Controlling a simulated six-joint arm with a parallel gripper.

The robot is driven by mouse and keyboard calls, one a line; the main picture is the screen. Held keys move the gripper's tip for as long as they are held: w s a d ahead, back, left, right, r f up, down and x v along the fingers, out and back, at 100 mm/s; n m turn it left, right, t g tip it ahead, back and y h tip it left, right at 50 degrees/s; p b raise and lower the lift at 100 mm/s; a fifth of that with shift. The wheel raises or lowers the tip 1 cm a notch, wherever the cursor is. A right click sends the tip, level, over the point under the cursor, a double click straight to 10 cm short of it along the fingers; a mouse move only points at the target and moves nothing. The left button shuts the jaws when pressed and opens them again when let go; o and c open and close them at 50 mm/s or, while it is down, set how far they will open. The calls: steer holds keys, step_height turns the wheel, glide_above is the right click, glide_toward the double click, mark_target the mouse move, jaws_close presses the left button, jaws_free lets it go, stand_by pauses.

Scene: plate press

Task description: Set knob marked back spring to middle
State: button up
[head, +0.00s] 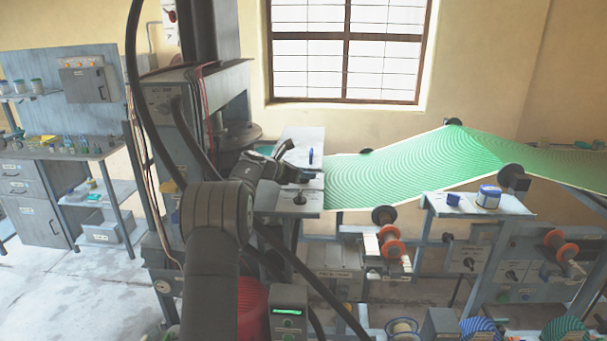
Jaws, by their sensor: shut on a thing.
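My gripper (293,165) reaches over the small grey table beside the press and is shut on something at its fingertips. That thing is too small and too covered by the dark fingers to make out. A dark knob (299,198) with a pale label shows on the table's front face, just below my gripper and apart from it. Other dark knobs with labels sit on the lower panels, one (469,263) at the right and one (512,275) further right. The label wording is too small to read, so I cannot tell which knob is marked back spring.
A blue upright piece (311,157) stands on the table close to my gripper. A green patterned sheet (400,165) runs over rollers to the right. Orange-ended spools (392,250) stick out below.

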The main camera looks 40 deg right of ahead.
steer(key=shift+m+g, duration=1.6)
steer(key=shift+g, duration=0.3)
steer(key=shift+m+g+y, duration=0.4)
steer(key=shift+m+g, duration=0.1)
steer(key=shift+g, duration=0.1)
steer(key=o, duration=1)
steer(key=v, duration=1.7)
steer(key=shift+a+r, duration=0.2)
steer(key=shift+r, duration=0.05)
steer(key=shift+c, duration=0.6)
